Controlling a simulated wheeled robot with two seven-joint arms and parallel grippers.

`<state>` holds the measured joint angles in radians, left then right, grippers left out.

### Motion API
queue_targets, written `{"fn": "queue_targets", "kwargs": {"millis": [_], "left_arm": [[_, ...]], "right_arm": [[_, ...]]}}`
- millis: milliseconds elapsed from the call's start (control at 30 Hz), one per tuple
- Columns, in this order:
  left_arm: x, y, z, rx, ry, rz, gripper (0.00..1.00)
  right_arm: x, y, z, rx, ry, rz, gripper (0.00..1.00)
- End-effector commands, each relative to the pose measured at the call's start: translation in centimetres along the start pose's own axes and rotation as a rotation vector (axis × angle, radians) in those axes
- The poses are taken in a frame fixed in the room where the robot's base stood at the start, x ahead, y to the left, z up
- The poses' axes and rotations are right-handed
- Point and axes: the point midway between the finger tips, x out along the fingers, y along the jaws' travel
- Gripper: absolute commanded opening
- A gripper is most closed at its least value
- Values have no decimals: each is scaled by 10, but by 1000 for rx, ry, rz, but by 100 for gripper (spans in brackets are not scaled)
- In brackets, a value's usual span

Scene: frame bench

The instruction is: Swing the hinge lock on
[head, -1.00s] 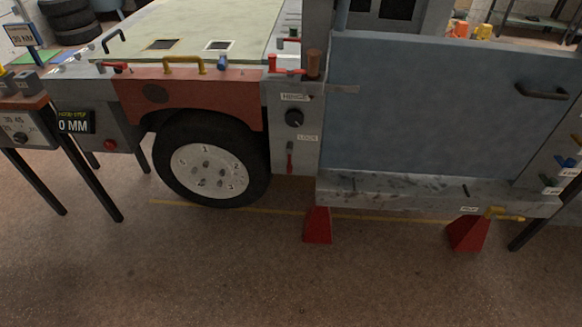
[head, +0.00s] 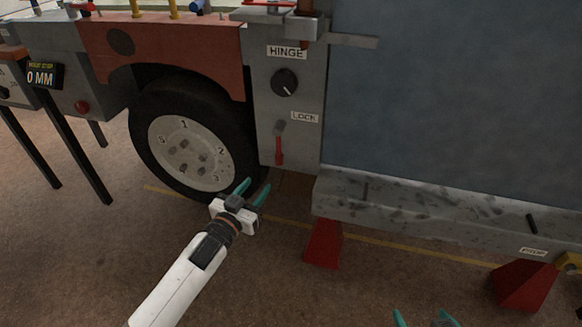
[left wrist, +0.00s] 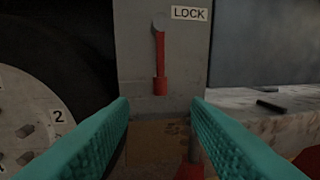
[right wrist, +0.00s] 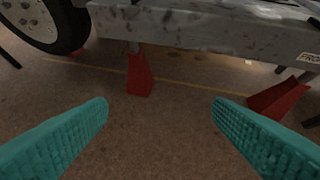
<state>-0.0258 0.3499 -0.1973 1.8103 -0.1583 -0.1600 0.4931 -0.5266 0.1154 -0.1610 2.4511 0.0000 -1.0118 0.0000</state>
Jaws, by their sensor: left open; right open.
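The hinge lock is a red lever (head: 279,150) hanging straight down from a grey pivot on the grey hinge panel (head: 262,110), beside a LOCK label (head: 305,117). In the left wrist view the red lever (left wrist: 160,65) is upright, ahead and centred between the fingers. My left gripper (head: 255,190) is open and empty, below and slightly left of the lever, apart from it. In the left wrist view its teal fingers (left wrist: 160,135) stand wide. My right gripper (head: 425,315) is at the bottom edge of the head view, open and empty. Its fingers (right wrist: 160,115) face the floor and red stands.
A black dial (head: 284,82) sits under the HINGE label (head: 286,52) above the lever. The wheel (head: 192,150) is close at left of my left gripper. The blue door (head: 450,100) and grey sill (head: 430,210) lie to the right. Red stands (head: 323,243) are below.

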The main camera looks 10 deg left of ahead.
Motion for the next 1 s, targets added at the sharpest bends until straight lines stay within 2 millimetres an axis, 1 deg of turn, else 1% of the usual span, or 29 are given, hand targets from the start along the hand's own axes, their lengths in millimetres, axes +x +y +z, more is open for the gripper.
{"fn": "queue_targets", "kwargs": {"millis": [67,167,267,367,500,600,700,800,1000], "left_arm": [[4,-1,3,0,-11,-3,43],[15,-1,4,-1,-12,-3,43],[33,-1,4,0,-14,-3,43],[54,-1,4,0,-12,-2,43],[81,-1,3,-1,-11,-2,43],[96,-1,3,-1,-10,-2,43],[108,-1,3,-1,-9,-2,43],[115,-1,4,-1,-8,-3,43],[120,-1,4,-1,-7,-3,43]], "right_arm": [[-2,0,4,0,-23,1,75],[0,2,14,-1,-77,4,75],[2,4,28,-1,-165,10,75],[2,7,48,-2,-287,17,75],[-2,11,75,-1,-454,27,75],[-8,14,91,0,-555,33,75],[-14,16,102,1,-635,38,75],[-18,17,110,2,-687,42,75],[-22,18,116,3,-726,44,75]]}}
